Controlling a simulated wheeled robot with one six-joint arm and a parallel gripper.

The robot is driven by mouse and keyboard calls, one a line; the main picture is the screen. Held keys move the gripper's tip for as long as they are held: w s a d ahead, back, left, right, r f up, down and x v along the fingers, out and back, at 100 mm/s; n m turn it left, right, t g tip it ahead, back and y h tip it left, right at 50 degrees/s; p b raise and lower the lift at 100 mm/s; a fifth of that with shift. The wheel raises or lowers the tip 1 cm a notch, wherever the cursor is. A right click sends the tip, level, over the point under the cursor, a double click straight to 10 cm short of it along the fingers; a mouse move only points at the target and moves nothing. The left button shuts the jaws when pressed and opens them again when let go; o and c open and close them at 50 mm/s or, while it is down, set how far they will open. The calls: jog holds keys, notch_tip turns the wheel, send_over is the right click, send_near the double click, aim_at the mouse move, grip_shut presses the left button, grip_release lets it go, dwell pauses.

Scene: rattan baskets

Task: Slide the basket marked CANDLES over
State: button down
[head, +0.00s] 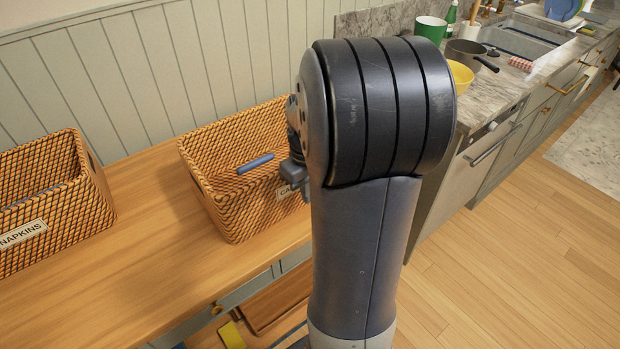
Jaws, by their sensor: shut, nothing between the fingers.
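A woven rattan basket (215,215) stands on the wooden counter at the centre. A short blue rod (255,163) shows at the basket's inside. My gripper (292,175) is at the basket's right front, close to the label, shut and with nothing held. My arm hides much of the gripper and the basket's right end. I cannot tell whether the gripper touches the basket.
A second basket, marked NAPKINS (60,225), stands at the left, with bare wooden counter (145,200) between the two. The panelled wall (130,75) is close behind. At right are a stone worktop with a yellow bowl (461,77) and a dark saucepan (468,54).

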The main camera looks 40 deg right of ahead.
jog(key=shift+w+r, duration=0.1)
jog(key=shift+w, duration=1.5)
